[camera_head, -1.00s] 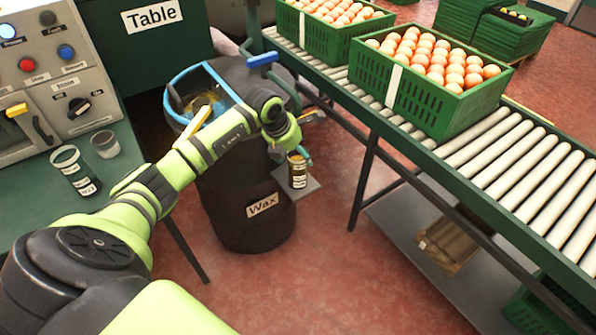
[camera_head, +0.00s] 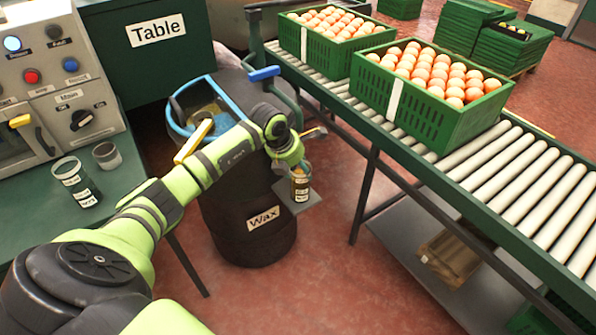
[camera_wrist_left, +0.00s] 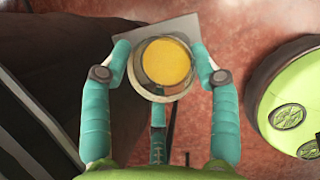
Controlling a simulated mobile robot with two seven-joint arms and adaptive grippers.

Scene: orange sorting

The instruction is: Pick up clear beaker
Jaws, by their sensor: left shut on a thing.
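A clear beaker (camera_head: 300,185) with black-and-white labels and yellow-orange contents stands upright at a small grey shelf (camera_head: 288,206) on the side of the black wax barrel (camera_head: 245,238). My left gripper (camera_head: 301,168) is at its upper part, coming from above. In the left wrist view, the teal fingers of the left gripper (camera_wrist_left: 168,68) sit on both sides of the round beaker (camera_wrist_left: 166,64), shut on it. The grey shelf (camera_wrist_left: 150,38) shows beneath it. Whether the beaker's base touches the shelf cannot be told. My right gripper is out of view.
Another labelled beaker (camera_head: 77,182) and a small cup (camera_head: 106,155) stand on the green table (camera_head: 120,190) at left, by a control panel (camera_head: 60,75). A roller conveyor (camera_head: 510,170) with green egg crates (camera_head: 425,115) runs at right. Red floor lies between barrel and conveyor.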

